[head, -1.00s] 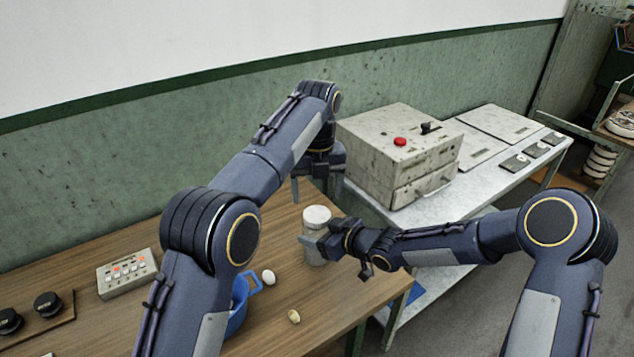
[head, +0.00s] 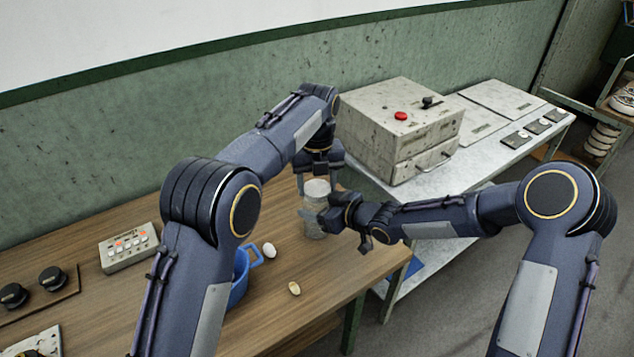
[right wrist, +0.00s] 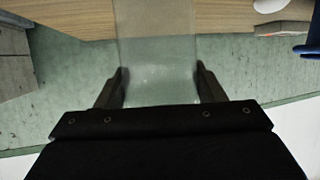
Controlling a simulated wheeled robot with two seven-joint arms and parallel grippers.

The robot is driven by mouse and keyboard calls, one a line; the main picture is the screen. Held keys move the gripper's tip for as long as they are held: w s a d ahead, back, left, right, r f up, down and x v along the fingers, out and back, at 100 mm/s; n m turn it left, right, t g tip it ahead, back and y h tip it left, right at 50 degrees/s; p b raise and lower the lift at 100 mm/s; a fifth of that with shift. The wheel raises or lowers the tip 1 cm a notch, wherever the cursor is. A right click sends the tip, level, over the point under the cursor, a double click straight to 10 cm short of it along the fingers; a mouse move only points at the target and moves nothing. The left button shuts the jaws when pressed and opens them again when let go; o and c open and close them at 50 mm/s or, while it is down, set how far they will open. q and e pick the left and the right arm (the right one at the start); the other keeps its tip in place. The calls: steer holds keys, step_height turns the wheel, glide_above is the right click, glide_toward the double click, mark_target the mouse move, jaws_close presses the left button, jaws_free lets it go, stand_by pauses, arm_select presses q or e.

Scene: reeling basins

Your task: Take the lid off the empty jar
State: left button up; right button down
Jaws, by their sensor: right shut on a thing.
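The clear jar (head: 314,225) stands upright on the wooden table, with a pale round lid (head: 317,187) on top. My right gripper (head: 322,214) is shut on the jar's side. In the right wrist view the see-through jar wall (right wrist: 158,50) sits between both fingers (right wrist: 161,88), and nothing shows inside the part in view. My left gripper (head: 317,181) points down just over the lid, its fingers apart on either side of it. Whether those fingers touch the lid cannot be told.
A blue pan (head: 238,278) is partly hidden by my left arm, with a white egg-like piece (head: 269,250) and a yellowish one (head: 294,288) nearby. A button box (head: 128,247) lies left. A grey machine (head: 400,130) stands behind on a side bench.

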arm_select(q)
steer(key=c, duration=0.3)
steer(key=n, duration=1.7)
